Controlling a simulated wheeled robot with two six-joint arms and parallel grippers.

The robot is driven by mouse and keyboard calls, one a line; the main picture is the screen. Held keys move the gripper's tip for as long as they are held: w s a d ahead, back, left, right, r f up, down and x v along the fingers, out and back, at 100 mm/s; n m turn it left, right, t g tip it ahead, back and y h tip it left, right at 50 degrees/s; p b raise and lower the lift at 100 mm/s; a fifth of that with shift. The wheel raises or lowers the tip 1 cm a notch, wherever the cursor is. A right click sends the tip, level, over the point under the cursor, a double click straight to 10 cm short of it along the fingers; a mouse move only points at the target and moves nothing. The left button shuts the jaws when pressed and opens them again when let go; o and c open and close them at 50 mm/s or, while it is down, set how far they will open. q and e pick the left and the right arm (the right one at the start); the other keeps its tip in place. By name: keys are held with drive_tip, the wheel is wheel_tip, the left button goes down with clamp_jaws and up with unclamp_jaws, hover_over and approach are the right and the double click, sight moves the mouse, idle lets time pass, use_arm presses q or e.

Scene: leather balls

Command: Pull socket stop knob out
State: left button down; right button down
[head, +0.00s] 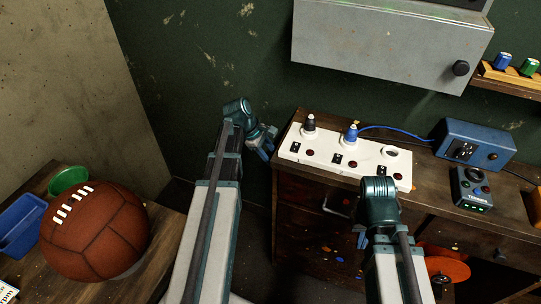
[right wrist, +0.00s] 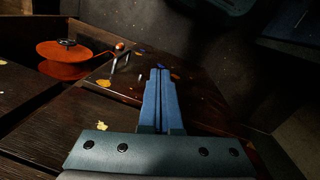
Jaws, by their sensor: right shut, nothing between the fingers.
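A white socket strip (head: 322,157) lies on the wooden bench. Small dark-red round knobs sit along its front, at the left (head: 310,152), middle (head: 353,166) and right (head: 398,177); I cannot tell which is the stop knob. A dark plug (head: 309,124) and a blue plug (head: 351,133) stand in it; the right socket (head: 390,152) is empty. My right gripper (head: 362,239) is below the strip's front edge, mostly hidden by its wrist. In the right wrist view the gripper (right wrist: 160,74) is shut and empty. My left gripper (head: 265,149) is left of the strip, its jaw gap unclear.
A blue box (head: 474,143) with a blue cable and a dark device (head: 471,188) stand right of the strip. A grey cabinet (head: 388,38) hangs above. An orange reel (head: 446,265) is low at right, also in the right wrist view (right wrist: 75,60). A leather ball (head: 96,231) rests at left.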

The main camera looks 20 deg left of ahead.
idle(0.7)
use_arm(q)
drive_tip(key=shift+a, duration=0.65)
drive_tip(key=shift+c, duration=2.1)
unclamp_jaws()
drive_tip(key=p+v, duration=1.2)
drive_tip(key=v, duration=0.2)
drive_tip(key=shift+f, duration=0.1)
